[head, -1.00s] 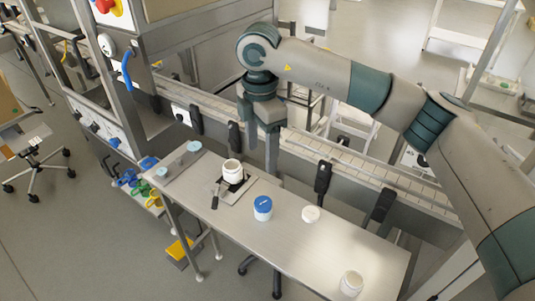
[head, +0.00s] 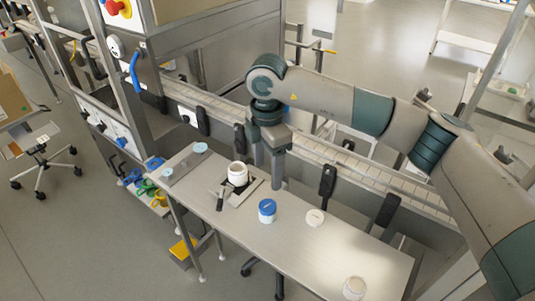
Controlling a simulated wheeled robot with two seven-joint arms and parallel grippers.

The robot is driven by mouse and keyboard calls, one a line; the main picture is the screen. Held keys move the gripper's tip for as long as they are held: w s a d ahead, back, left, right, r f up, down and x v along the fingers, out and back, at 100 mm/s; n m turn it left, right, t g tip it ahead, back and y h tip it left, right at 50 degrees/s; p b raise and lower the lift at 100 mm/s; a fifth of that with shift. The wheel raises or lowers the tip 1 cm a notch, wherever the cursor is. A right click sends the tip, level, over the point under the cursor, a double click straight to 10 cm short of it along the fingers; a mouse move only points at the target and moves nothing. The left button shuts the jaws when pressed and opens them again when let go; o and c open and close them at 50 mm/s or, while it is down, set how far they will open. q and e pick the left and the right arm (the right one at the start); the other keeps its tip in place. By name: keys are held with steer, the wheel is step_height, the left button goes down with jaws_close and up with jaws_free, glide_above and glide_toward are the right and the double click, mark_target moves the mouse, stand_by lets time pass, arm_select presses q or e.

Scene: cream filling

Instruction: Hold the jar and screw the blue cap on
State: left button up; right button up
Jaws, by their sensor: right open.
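An open white jar (head: 238,174) stands upright in a black clamp-like fixture (head: 248,185) with a dark handle, on the metal table. A blue cap (head: 267,206) shows on top of a short white body to the right of the fixture. Whether it is screwed down cannot be told. My right gripper (head: 268,173) points down just behind and right of the jar, its two fingers apart and empty. It appears clear of the jar. My left gripper is not in view.
A flat white lid (head: 315,217) lies right of the blue cap. Another white jar (head: 354,288) stands at the table's near right end. Two pale blue discs (head: 200,147) are at the left end. A conveyor (head: 340,163) runs behind the table (head: 300,250).

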mark_target(268, 205)
step_height(268, 205, down, 12)
steer(key=p, duration=0.4)
steer(key=shift+r, duration=0.15)
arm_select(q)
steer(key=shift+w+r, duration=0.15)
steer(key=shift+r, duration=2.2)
arm_select(e)
steer(key=shift+f, duration=0.75)
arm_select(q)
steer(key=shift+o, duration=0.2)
arm_select(e)
steer(key=c, duration=1.1)
